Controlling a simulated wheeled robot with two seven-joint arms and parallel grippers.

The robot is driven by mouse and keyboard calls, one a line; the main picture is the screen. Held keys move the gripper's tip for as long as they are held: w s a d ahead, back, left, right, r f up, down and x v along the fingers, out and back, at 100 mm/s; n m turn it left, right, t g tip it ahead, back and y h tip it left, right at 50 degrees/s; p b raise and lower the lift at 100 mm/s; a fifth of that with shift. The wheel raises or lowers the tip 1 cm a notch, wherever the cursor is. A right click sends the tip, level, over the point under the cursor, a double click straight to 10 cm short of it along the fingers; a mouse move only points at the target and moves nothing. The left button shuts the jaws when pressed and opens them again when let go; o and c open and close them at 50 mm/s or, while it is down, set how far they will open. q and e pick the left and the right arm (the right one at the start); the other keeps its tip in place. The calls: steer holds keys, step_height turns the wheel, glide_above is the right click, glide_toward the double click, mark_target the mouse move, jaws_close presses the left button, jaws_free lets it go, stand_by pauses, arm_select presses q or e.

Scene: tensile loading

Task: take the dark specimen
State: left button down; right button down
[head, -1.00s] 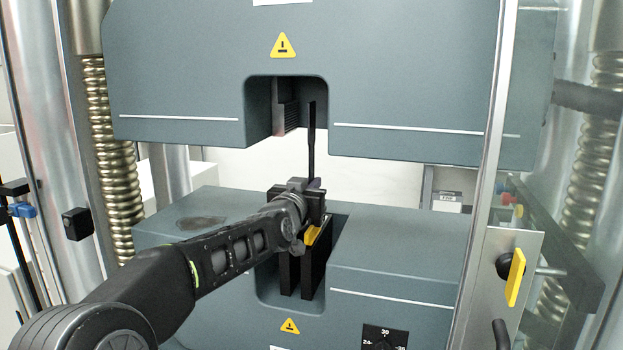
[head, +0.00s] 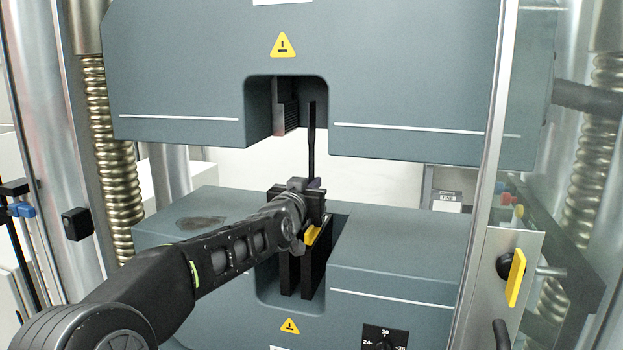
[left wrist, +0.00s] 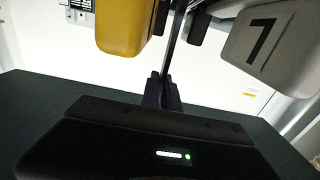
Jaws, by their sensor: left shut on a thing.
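The left wrist view shows the dark bar (left wrist: 174,50) running between the dark finger pads. The specimen's lower end is hidden behind the gripper in the head view. My right gripper is not in view.
The lower grey block (head: 400,245) has a slot with black jaw plates (head: 302,270) just under my gripper. Threaded columns (head: 108,150) stand on both sides. A clear guard edge (head: 490,160) and a yellow handle (head: 515,277) are at the right.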

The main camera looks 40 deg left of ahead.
arm_select(q)
steer(key=shift+s+r, duration=0.1)
steer(key=shift+r, duration=0.25)
steer(key=shift+s+d, duration=0.1)
steer(key=shift+s, duration=0.15)
stand_by(0.3)
steer(key=shift+b+v, duration=1.1)
steer(key=shift+b, duration=0.15)
steer(key=shift+b+v, duration=1.15)
steer(key=shift+v, duration=0.4)
steer(key=shift+s+d, duration=0.1)
steer(key=shift+s, duration=0.1)
